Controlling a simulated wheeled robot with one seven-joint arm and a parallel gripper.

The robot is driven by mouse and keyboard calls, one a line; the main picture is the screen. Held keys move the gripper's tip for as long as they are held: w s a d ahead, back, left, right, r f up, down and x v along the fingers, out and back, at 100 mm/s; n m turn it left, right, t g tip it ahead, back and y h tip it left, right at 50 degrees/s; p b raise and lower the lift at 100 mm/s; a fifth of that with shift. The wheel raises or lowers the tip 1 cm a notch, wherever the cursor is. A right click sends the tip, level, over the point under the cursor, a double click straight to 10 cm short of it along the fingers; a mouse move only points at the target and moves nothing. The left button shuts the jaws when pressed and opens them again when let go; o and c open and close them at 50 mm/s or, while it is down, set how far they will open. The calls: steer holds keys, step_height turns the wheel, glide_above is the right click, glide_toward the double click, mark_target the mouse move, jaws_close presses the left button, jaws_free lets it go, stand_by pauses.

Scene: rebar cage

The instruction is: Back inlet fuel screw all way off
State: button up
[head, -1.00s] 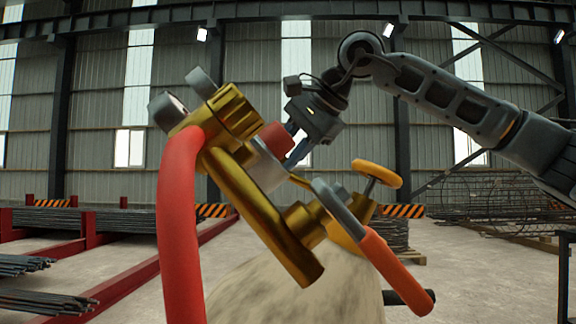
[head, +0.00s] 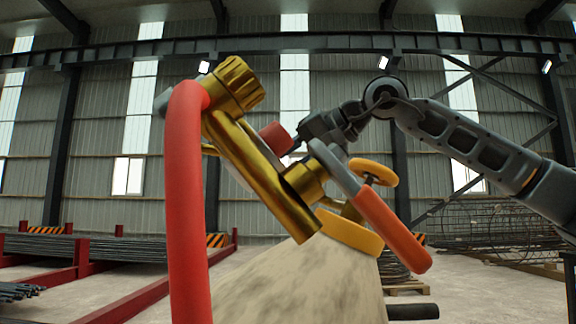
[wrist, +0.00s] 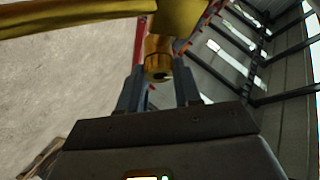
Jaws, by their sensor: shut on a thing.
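A large brass valve assembly (head: 262,185) stands tilted in the middle of the head view, with a thick red hose (head: 185,200) at its left. It has a ribbed brass knob (head: 235,87) at the top and a red knob (head: 274,138) behind its body. My gripper reaches in from the right behind the assembly; its fingertips are mostly hidden in the head view. In the wrist view my gripper (wrist: 158,88) has its two fingers on either side of a brass screw (wrist: 157,66) with a dark hole in its end, shut on it.
A pale mottled body (head: 300,285) with a yellow collar lies below. Red racks with rebar (head: 90,250) stand at the left; a rebar cage (head: 480,235) stands at the right.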

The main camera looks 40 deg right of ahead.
stand_by(0.4)
steer(key=o, duration=0.8)
steer(key=shift+c, duration=0.2)
steer(key=shift+s, duration=0.1)
steer(key=v, duration=0.7)
steer(key=shift+s+d, duration=0.15)
steer(key=shift+s, duration=0.1)
steer(key=shift+s+d, duration=0.1)
